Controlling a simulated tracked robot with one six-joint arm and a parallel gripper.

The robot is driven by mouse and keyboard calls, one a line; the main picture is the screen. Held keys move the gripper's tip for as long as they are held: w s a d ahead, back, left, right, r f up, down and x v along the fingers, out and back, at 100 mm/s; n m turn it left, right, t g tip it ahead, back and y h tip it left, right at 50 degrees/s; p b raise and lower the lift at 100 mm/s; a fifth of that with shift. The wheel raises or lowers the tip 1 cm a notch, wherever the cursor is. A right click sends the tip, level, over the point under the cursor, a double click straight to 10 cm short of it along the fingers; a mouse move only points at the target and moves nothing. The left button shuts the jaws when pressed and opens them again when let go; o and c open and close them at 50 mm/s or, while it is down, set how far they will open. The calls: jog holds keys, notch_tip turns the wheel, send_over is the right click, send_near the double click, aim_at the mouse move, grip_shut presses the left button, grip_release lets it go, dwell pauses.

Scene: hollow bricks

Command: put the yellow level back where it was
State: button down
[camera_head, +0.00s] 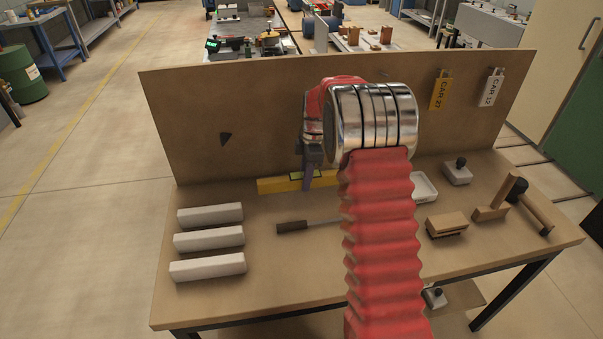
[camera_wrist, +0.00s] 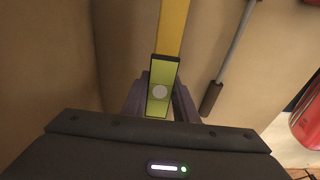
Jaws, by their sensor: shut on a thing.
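The yellow level (camera_head: 272,185) lies lengthwise along the foot of the back board, at the rear of the workbench. Its middle part and vial area are partly hidden by my gripper and arm. My gripper (camera_head: 312,180) reaches down over it from above and is shut on it. In the wrist view, the yellow level (camera_wrist: 172,30) runs away upward between the fingers of my gripper (camera_wrist: 160,95), with a yellow-green block with a pale round spot at the grip. Whether the level touches the bench top is hard to tell.
A file-like tool with a dark handle (camera_head: 292,227) lies in front of the level. Several pale hollow bricks (camera_head: 208,239) lie at the left. A white tray (camera_head: 425,187), a wooden brush (camera_head: 446,224) and a mallet (camera_head: 501,198) are at the right. The upright board (camera_head: 230,100) stands close behind.

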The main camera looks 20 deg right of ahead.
aim_at(305, 197)
jog(key=shift+f, duration=2.25)
jog(key=shift+f, duration=0.2)
jog(key=c, duration=1.3)
grip_release()
jog(key=shift+c, duration=0.2)
jog(key=r, duration=0.4)
jog(key=d+r, duration=0.1)
jog(key=r, duration=0.8)
jog(key=shift+s+d+r, duration=0.15)
jog(key=shift+d+r, duration=0.15)
